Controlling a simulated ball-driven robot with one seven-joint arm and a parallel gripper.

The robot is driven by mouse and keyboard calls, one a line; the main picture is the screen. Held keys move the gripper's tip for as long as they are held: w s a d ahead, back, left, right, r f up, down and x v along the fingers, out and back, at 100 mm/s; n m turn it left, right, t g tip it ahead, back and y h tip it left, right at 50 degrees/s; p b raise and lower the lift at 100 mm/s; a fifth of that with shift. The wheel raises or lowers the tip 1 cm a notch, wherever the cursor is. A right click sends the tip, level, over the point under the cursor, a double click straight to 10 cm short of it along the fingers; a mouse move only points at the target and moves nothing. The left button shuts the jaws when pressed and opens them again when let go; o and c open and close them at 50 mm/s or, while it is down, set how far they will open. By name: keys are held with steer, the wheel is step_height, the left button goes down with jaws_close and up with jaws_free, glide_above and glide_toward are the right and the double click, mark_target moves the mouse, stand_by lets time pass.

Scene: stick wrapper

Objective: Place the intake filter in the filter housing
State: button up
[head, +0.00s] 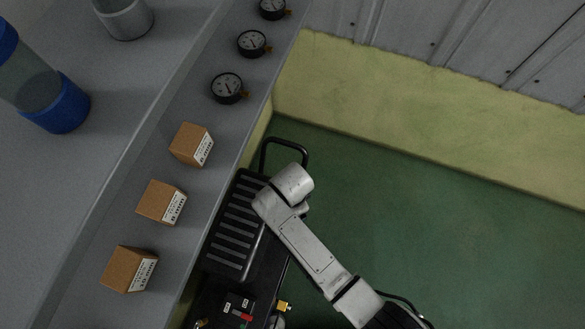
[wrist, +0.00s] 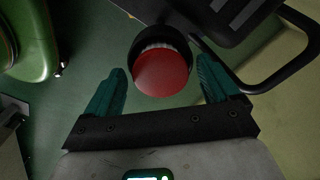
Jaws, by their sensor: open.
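In the wrist view a round part with a red end face (wrist: 162,76) and a white ribbed band looks like the intake filter. A black round collar (wrist: 139,48) surrounds its far end and may be the filter housing; I cannot tell how deep the part sits in it. My gripper (wrist: 161,64) is open, with one teal finger on each side of the red part. Gaps show between the fingers and the red part, so nothing is gripped. In the head view the filter, its collar and my gripper are hidden behind my arm or the black machine.
A black ribbed machine (head: 236,225) with a tube handle (head: 284,141) stands beside the grey shelf. The shelf holds several gauges (head: 227,88) and cardboard boxes (head: 161,202). A blue-ended clear cylinder (head: 62,104) stands at left. A green tank (wrist: 28,40) is nearby. Green floor (head: 430,220) is clear at right.

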step_height(320, 180, up, 12)
steer(key=p, duration=0.1)
steer(key=shift+d, duration=0.1)
stand_by(0.4)
steer(key=s+d+r+n, duration=0.2)
steer(key=s+d+n, duration=0.2)
steer(key=d, duration=0.5)
steer(key=s+d+r+n, duration=0.2)
steer(key=s+d+n, duration=0.2)
steer(key=d, duration=0.5)
steer(key=s+d+r+n+t, duration=0.1)
steer(key=s+d+n, duration=0.3)
steer(key=d, duration=0.5)
steer(key=shift+s+r, duration=0.75)
steer(key=shift+s, duration=0.2)
steer(key=shift+c, duration=0.2)
